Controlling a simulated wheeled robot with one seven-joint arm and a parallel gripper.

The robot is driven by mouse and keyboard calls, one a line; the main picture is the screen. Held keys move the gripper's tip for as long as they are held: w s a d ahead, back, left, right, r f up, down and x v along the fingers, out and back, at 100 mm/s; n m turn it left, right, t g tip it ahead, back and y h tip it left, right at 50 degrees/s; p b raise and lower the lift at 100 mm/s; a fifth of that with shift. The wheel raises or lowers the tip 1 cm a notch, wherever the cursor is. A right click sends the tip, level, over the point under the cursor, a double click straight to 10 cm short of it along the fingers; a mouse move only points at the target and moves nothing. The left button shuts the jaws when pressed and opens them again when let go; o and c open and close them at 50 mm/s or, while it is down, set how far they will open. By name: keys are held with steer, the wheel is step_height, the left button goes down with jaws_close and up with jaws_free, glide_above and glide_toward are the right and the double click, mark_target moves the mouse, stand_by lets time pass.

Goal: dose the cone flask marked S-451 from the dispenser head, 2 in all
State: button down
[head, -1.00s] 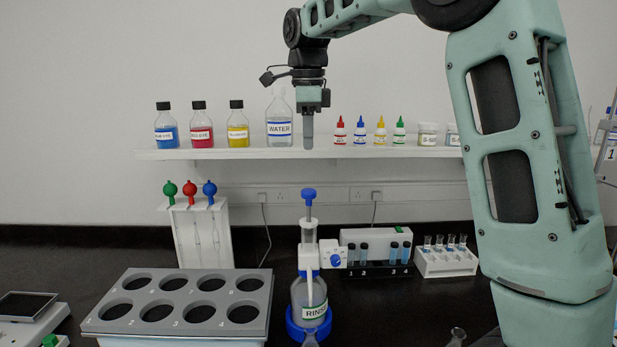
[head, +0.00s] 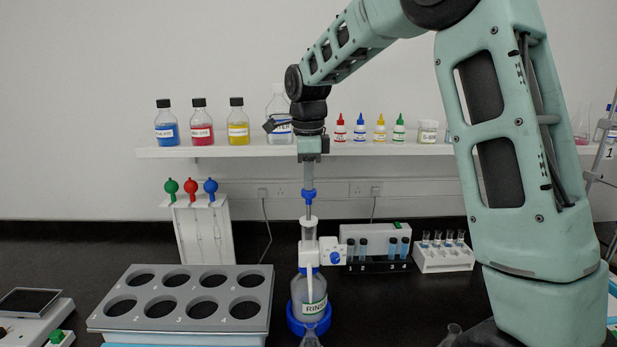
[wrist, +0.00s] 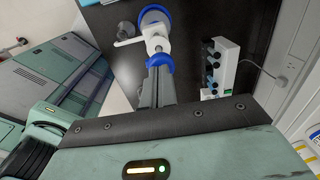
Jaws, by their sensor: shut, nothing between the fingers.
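The dispenser is a clear bottle labelled RINSE (head: 309,300) in a blue base ring, with a white head (head: 309,252). Its blue plunger knob (head: 308,196) stands raised on a thin stem. My gripper (head: 308,184) is shut and empty, pointing straight down, with its tips at the top of the knob; I cannot tell whether they press on it. In the wrist view the fingers end at the blue knob (wrist: 160,64). A clear glass vessel top (head: 310,339) shows in front of the bottle, cut by the frame edge. No S-451 mark is readable.
A grey rack with round holes (head: 262,312) stands left of the dispenser. Tube racks (head: 378,264) stand behind right. A shelf of bottles (head: 220,152) runs behind my gripper.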

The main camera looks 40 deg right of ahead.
mark_target(309, 199)
step_height(309, 199, down, 5)
steer(key=b, duration=0.3)
steer(key=shift+r, duration=0.2)
steer(key=shift+s+f, duration=0.1)
steer(key=shift+f, duration=0.2)
